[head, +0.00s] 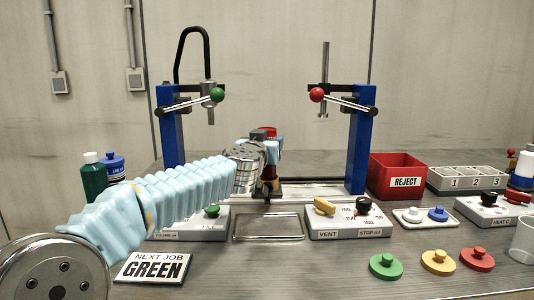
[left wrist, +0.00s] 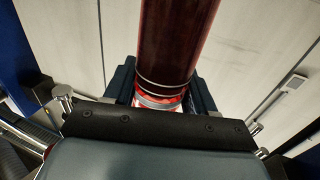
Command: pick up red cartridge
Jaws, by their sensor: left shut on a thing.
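The red cartridge (left wrist: 168,45) is a dark red, translucent cylinder with metal rings and a bright red band near my gripper. It stands between the fingers of my left gripper (left wrist: 162,98), which is shut on it. In the head view my left gripper (head: 268,192) is at the middle of the bench, between the two blue posts. My wrist hides most of the cartridge there. My right gripper is not in view.
Blue posts (head: 171,125) (head: 359,140) carry clamps with a green knob (head: 217,95) and a red knob (head: 317,95). A red REJECT bin (head: 397,170) and a numbered rack (head: 466,180) stand right. A sign (head: 153,268) reads NEXT JOB GREEN. Coloured caps (head: 438,261) lie in front.

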